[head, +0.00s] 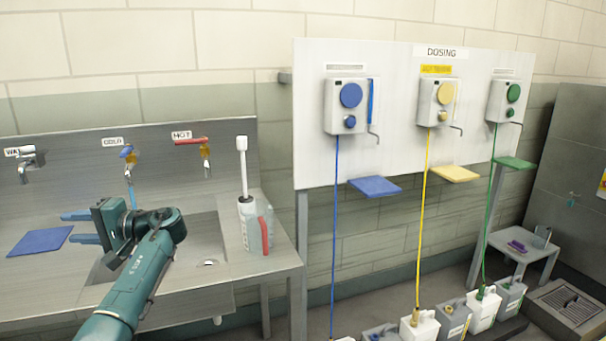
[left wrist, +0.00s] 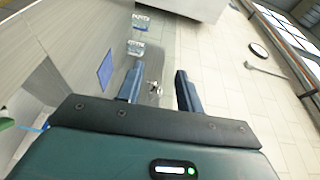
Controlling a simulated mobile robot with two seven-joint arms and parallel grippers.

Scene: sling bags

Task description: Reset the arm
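My left arm, teal with a dark gripper (head: 70,227), reaches in from the lower left over the steel sink counter. Its two blue fingers point left and stand apart, with nothing visible between them. The left wrist view shows the same open fingers (left wrist: 157,88) with an empty gap. My right arm and gripper do not show in either view.
A blue mat (head: 40,242) lies left of the fingers. Taps line the wall, with the cold tap (head: 127,153) behind the gripper. A white brush (head: 243,170) and a red-handled jug (head: 264,230) stand at right. The dosing board (head: 310,110) stands farther right.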

